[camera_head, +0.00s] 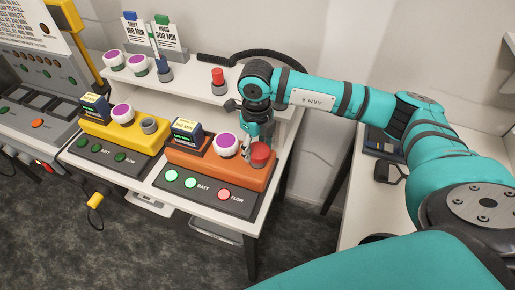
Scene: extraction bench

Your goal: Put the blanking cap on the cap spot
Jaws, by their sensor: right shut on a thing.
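A red cap (260,152), which looks like the blanking cap, is at the right end of the orange pump unit (205,166). It is where the yellow unit has a bare grey port. My right gripper (261,142) points down from above and is shut on this cap; its fingers are partly hidden. I cannot tell whether the cap is seated or slightly raised. No marked cap spot can be made out for sure. My left gripper is not in view.
A yellow unit (122,132) with a grey port (149,124) stands left of the orange one. Bare shelf lies between these two pieces.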

